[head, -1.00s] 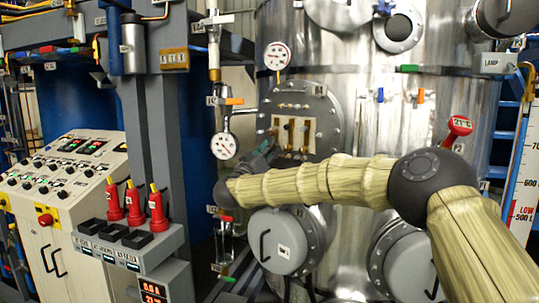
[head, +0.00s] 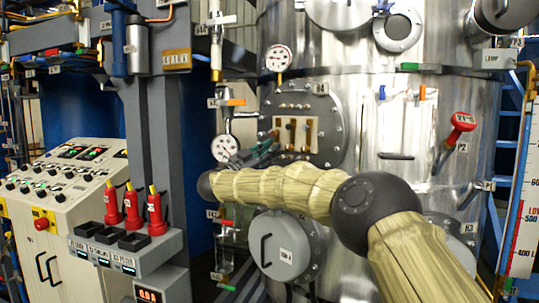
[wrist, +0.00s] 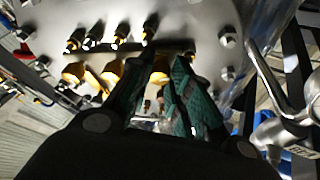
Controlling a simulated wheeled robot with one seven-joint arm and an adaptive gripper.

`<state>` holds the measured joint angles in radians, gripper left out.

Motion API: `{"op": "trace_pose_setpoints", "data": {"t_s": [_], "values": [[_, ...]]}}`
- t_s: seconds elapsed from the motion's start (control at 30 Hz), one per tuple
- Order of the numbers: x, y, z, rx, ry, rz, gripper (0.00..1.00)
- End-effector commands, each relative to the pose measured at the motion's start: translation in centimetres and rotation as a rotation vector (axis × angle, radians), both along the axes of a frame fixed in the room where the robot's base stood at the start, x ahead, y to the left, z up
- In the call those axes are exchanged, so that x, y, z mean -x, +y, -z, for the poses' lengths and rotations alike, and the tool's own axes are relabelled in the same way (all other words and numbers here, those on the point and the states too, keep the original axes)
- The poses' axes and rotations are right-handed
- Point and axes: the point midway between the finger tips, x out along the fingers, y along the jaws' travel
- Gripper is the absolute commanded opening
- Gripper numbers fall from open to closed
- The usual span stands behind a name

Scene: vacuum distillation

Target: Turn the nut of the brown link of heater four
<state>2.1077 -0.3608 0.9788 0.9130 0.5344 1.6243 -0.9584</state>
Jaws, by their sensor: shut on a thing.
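The heater's round grey flange (head: 325,105) is on the steel vessel in the head view. A pale panel (head: 283,121) on it carries several brown and brass-coloured links (head: 292,130). My gripper (head: 272,148) reaches the panel's lower left from the left side. In the wrist view its green-padded fingers (wrist: 165,62) are closed around a small brass-coloured nut (wrist: 160,66). The fingers hide most of this nut, and I cannot tell which link it belongs to. Other brass-coloured pieces (wrist: 110,72) and a row of bolts (wrist: 95,38) show beside and above the fingertips.
A pressure gauge (head: 225,147) on a vertical pipe stands close to the left of my gripper. A round cover with a handle (head: 280,248) lies below my forearm. The control desk (head: 60,185) is at the left.

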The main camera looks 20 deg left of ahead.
Motion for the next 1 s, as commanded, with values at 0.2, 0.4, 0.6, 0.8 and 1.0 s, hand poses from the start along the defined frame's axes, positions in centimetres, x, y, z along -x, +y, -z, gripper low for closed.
{"op": "trace_pose_setpoints", "data": {"t_s": [0.2, 0.4, 0.6, 0.8, 1.0], "values": [[0.0, 0.08, 0.08, -0.037, -0.014, 0.0, 0.0], [-0.01, 0.06, 0.05, -0.043, -0.015, 0.0, 0.0], [-0.01, 0.06, 0.05, -0.042, -0.015, -0.001, 0.0], [-0.02, 0.04, 0.04, -0.042, -0.016, 0.0, 0.29], [-0.03, 0.01, 0.02, -0.042, -0.016, 0.0, 0.29]]}}
